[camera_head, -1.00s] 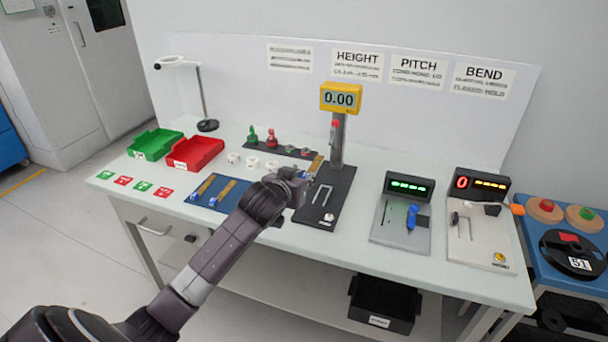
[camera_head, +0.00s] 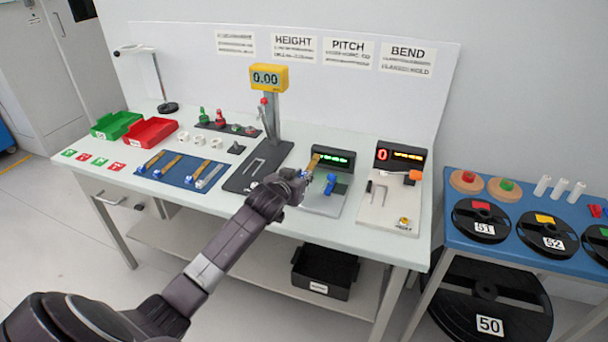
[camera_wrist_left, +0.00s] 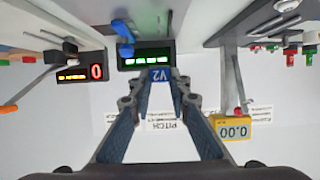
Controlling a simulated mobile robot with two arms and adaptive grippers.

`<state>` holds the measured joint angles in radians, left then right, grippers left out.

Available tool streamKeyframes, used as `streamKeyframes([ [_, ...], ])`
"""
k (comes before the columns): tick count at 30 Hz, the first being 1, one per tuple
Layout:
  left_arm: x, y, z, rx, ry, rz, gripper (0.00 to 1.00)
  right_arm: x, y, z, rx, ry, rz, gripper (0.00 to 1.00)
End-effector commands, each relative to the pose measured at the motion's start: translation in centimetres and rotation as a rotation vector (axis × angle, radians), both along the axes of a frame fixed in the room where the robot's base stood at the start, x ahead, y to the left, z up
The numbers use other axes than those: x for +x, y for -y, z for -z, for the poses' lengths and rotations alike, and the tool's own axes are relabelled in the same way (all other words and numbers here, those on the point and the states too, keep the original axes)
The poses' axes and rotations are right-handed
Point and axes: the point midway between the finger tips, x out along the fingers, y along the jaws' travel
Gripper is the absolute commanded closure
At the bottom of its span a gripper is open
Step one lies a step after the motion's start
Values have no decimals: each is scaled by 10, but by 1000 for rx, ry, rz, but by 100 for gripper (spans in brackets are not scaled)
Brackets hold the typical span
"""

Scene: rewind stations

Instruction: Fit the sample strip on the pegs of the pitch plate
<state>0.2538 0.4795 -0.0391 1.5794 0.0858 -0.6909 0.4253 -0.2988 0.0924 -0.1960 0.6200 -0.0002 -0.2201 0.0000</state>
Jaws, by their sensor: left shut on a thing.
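My left gripper (camera_head: 300,178) is shut on the sample strip (camera_head: 314,163), a thin golden strip that points up and away from the fingers. In the left wrist view the strip's blue V2 end (camera_wrist_left: 160,75) sits between the fingertips (camera_wrist_left: 160,88). The gripper is over the left part of the pitch plate (camera_head: 324,206), a grey plate with a green-lit display (camera_head: 336,157) and a blue clamp (camera_head: 331,183). The gripper hides the plate's pegs in the head view, so I cannot tell whether the strip touches them. My right gripper is not in view.
The height gauge (camera_head: 269,77) with its dark base (camera_head: 243,181) stands to the left. The bend station (camera_head: 387,210) is close on the right. A blue mat (camera_head: 177,180) with several strips lies further left, near red and green bins (camera_head: 150,132).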

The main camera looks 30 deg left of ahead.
Motion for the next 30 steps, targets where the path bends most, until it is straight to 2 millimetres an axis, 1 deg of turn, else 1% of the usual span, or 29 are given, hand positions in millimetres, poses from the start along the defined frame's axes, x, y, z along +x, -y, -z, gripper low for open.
streamKeyframes([
  [3,0,0,0,0,1,0,100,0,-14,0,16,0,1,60],
  [6,0,0,-1,0,1,0,100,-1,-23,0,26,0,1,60],
  [10,0,0,-1,-1,1,1,100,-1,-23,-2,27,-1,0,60],
  [14,0,1,-3,-2,1,0,100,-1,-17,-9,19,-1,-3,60],
  [15,0,1,3,-1,0,1,100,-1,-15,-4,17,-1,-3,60],
  [21,0,0,22,-1,-1,0,100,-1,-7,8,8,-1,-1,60],
  [30,0,0,50,0,0,0,100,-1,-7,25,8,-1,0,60],
])
